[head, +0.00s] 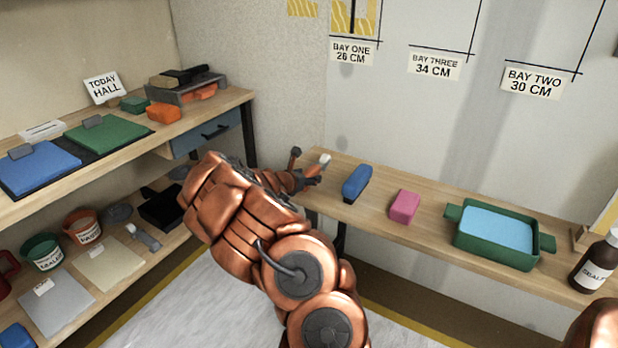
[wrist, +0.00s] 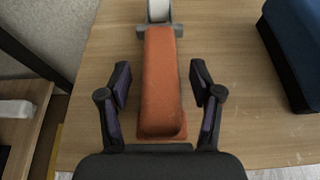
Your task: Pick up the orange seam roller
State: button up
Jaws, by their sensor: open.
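The orange seam roller (wrist: 160,55) lies on the wooden shelf, its orange handle running lengthwise up the wrist view. Its white wheel sits in a grey fork at the far end. In the head view only the white wheel end (head: 325,159) shows clearly; my gripper and arm hide the handle. My gripper (wrist: 160,84) is open, with one dark finger on each side of the handle. Gaps show between both fingers and the handle. In the head view my gripper (head: 310,179) is at the left end of the right-hand shelf.
A blue block (head: 356,182) lies just right of the roller, followed by a pink block (head: 404,206), a green tray (head: 488,261) with a light blue inside and a dark bottle (head: 595,266). The shelf's left edge is close to my gripper. The wall stands behind.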

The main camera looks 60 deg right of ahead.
aim_at(307, 173)
jog(key=shift+c, duration=0.3)
grip_shut()
notch_tip(307, 173, up, 10)
jog(key=p, duration=0.3)
dwell(0.4)
jog(key=c, duration=0.6)
grip_release()
grip_shut()
